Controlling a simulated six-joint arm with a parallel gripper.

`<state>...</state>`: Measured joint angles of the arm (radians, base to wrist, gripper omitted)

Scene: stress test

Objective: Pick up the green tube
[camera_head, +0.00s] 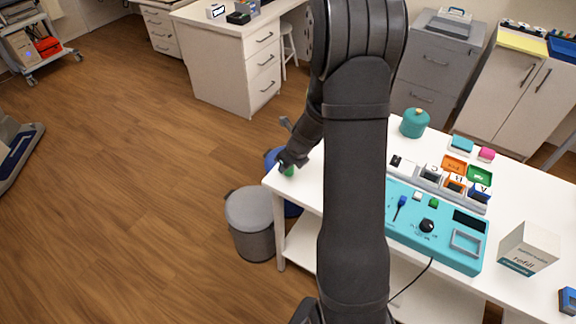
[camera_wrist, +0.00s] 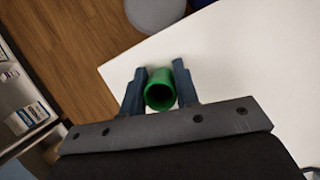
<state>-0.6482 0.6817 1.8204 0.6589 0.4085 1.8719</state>
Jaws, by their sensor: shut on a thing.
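The green tube (camera_wrist: 160,91) is between the two dark blue fingers of my gripper (camera_wrist: 160,88) in the wrist view, with its open round end toward the camera. My gripper is shut on it, near the corner of the white table. In the head view, the tube shows as a small green patch (camera_head: 288,171) at the tip of my gripper (camera_head: 287,162), by the table's left corner. Most of the tube is hidden there by the gripper. I cannot tell whether the tube touches the tabletop.
The white table (camera_head: 332,139) holds a teal device (camera_head: 460,262), a teal lidded jar (camera_head: 414,122) and a white refill box (camera_head: 528,249). A grey bin (camera_head: 250,222) and a blue bin (camera_head: 272,156) stand on the floor beside the table's left corner. My arm hides the table's middle.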

